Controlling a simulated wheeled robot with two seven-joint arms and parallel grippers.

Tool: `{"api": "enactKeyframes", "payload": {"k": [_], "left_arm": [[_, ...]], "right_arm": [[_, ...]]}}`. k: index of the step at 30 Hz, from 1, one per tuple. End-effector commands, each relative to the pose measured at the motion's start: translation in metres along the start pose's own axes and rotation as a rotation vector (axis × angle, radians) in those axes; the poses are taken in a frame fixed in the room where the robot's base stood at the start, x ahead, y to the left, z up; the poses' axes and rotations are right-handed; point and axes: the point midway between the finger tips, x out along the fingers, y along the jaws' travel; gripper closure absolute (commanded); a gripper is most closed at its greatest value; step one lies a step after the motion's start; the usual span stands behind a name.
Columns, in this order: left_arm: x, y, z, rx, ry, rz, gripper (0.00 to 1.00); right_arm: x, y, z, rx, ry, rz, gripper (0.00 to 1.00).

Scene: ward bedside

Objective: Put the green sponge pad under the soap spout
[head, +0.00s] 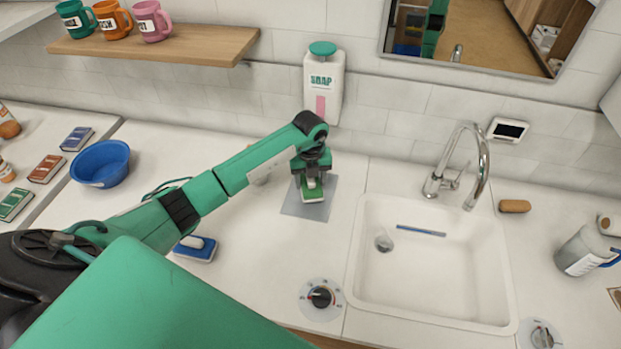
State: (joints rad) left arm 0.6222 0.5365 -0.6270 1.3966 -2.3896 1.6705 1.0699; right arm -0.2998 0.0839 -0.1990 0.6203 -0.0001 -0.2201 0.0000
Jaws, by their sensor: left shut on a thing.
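The soap dispenser (323,84) is a white box with a green cap, fixed to the wall tiles; its spout is not clear to see. Below it a grey square mat (318,210) lies on the counter. My left gripper (312,182) points down over the mat, beneath the dispenser and a little in front of the wall. It is shut on the green sponge pad (313,196), which has a pale part on top. The pad is over the mat; I cannot tell if it touches it. My right gripper is not in view.
A sink (432,285) with a tap (466,165) is to the right. A blue bowl (100,163) stands left. A mug shelf (160,45) hangs upper left.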

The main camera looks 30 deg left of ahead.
Motion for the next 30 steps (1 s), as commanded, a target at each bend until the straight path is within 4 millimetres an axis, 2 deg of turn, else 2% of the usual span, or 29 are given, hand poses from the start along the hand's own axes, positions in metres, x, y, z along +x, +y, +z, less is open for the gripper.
{"api": "enactKeyframes", "payload": {"k": [14,15,17,26,30], "left_arm": [[0.011,0.000,0.000,0.000,0.000,0.000,0.66],[0.011,0.000,0.000,0.000,0.000,0.000,0.37],[0.011,0.000,0.000,0.000,0.000,0.000,0.25],[0.010,0.000,0.000,0.000,0.000,0.000,0.23],[0.001,0.000,0.000,0.000,0.000,-0.001,0.23]], "right_arm": [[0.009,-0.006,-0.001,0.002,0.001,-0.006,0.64],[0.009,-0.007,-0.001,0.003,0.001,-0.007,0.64],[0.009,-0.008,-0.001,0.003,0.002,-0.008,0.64],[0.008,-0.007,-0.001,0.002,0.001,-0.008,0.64],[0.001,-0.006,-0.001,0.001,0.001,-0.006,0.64]]}}
